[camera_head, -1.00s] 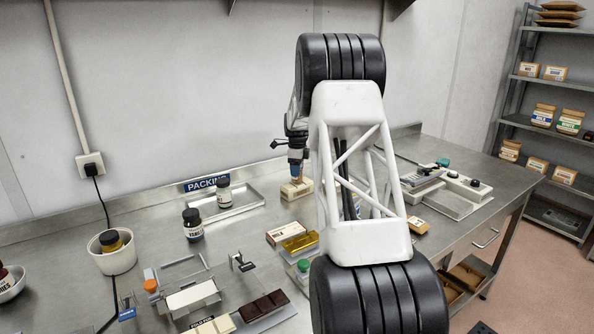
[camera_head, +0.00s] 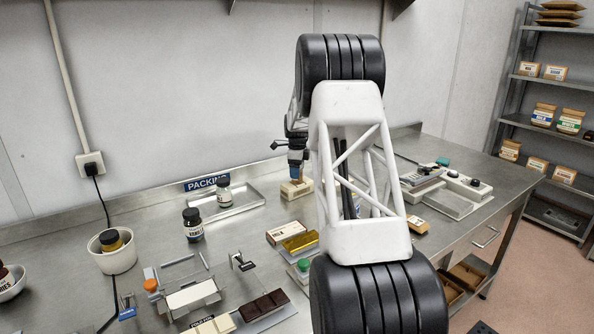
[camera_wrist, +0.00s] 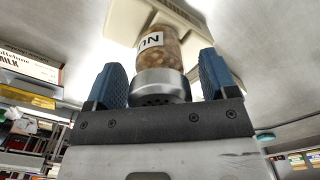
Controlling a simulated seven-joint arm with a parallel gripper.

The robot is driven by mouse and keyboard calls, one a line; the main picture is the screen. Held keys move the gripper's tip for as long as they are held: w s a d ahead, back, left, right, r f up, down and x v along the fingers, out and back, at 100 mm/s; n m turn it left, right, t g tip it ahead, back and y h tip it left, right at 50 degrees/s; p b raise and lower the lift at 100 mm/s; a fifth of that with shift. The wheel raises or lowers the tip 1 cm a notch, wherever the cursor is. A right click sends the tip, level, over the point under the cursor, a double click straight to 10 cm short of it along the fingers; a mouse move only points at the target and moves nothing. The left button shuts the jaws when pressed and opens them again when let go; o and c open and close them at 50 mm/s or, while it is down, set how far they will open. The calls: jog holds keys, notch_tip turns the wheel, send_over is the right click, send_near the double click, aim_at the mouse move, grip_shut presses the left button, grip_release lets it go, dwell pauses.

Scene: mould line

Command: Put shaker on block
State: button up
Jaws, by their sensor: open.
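The shaker (camera_wrist: 168,52) is a jar with brown contents, a label with partly readable letters and a pierced metal cap. In the wrist view it sits between the two blue fingers of my gripper (camera_wrist: 160,82), its cap nearest the palm. The fingers are open, one on each side, with a gap showing at the cap. The far end of the shaker meets the cream block (camera_wrist: 118,24). In the head view the block (camera_head: 290,191) is on the bench, with my gripper (camera_head: 297,166) pointing down above it. The shaker is small and partly hidden there.
A PACKING tray (camera_head: 245,205) with a small jar (camera_head: 224,193) is to the left. A dark-lidded jar (camera_head: 193,225) and a milk box (camera_head: 287,233) stand nearer. A scale-like device (camera_head: 460,190) is to the right. My arm hides part of the bench.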

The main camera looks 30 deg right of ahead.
jog(key=shift+r, duration=0.15)
jog(key=shift+r, duration=6)
